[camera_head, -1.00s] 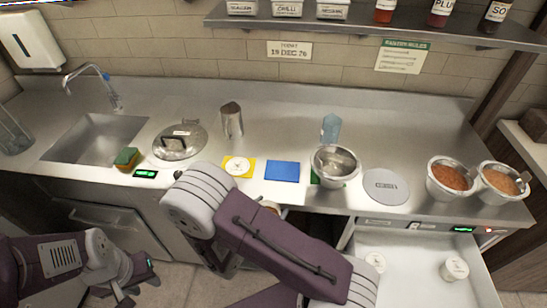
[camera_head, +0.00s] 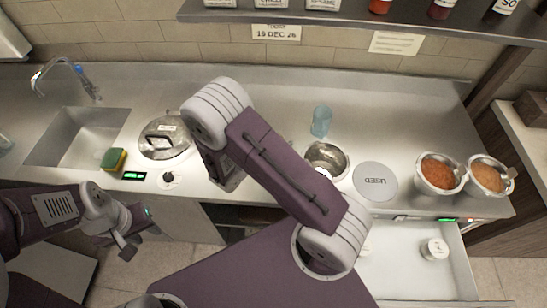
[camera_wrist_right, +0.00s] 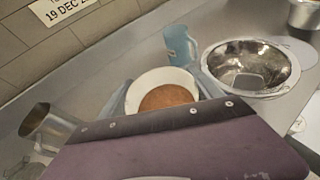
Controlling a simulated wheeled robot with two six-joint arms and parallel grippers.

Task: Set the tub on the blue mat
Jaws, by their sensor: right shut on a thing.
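A white round tub (camera_wrist_right: 160,77) with orange-brown contents shows in the right wrist view. My right gripper (camera_wrist_right: 162,95) is shut on it, a grey-blue finger on either side, and the purple gripper body covers the lower part. In the head view my right arm hides this gripper and the tub. The blue mat is hidden behind that arm and is not seen in the wrist view. I cannot tell how high the tub is above the counter. My left gripper (camera_head: 128,243) hangs before the counter front at the left, away from the tub; its fingers are too small to judge.
A metal bowl (camera_head: 325,159), a blue cup (camera_head: 321,121) and a grey round disc (camera_head: 375,181) stand on the counter. Two sauce pots (camera_head: 438,174) are at right. A pot lid (camera_head: 164,138), sponge (camera_head: 113,159) and sink are left. An open drawer (camera_head: 405,270) holds white tubs.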

